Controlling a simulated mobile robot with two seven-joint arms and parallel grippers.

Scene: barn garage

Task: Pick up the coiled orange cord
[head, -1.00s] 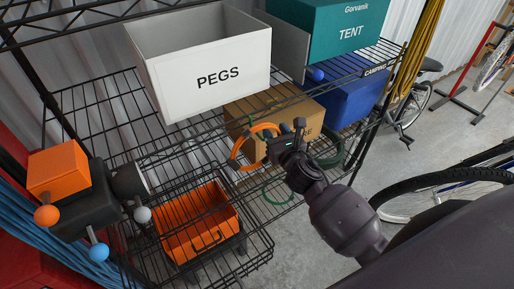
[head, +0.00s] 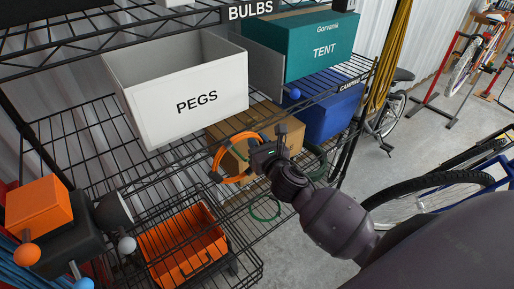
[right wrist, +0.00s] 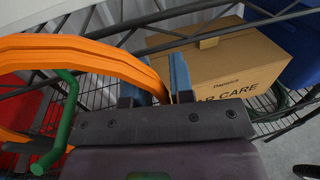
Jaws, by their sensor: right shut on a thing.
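The coiled orange cord (head: 235,179) shows as a ring in front of the wire shelf unit, below and right of the PEGS box. My right gripper (head: 266,145) is shut on the right side of this ring. In the right wrist view, the orange cord (right wrist: 90,52) arcs from the left edge to between the blue-padded fingers of my right gripper (right wrist: 156,85). A bent green hook (right wrist: 67,115) stands by the cord there, partly within its loop; I cannot tell whether they touch. My left gripper is not in view.
The white PEGS box (head: 180,110) and teal TENT box (head: 317,48) stand on the shelf. A cardboard box (head: 222,129) sits behind the cord, and an orange bin (head: 180,240) lower left. A green coil (head: 265,216) hangs below. Bicycles stand right, with bare floor between.

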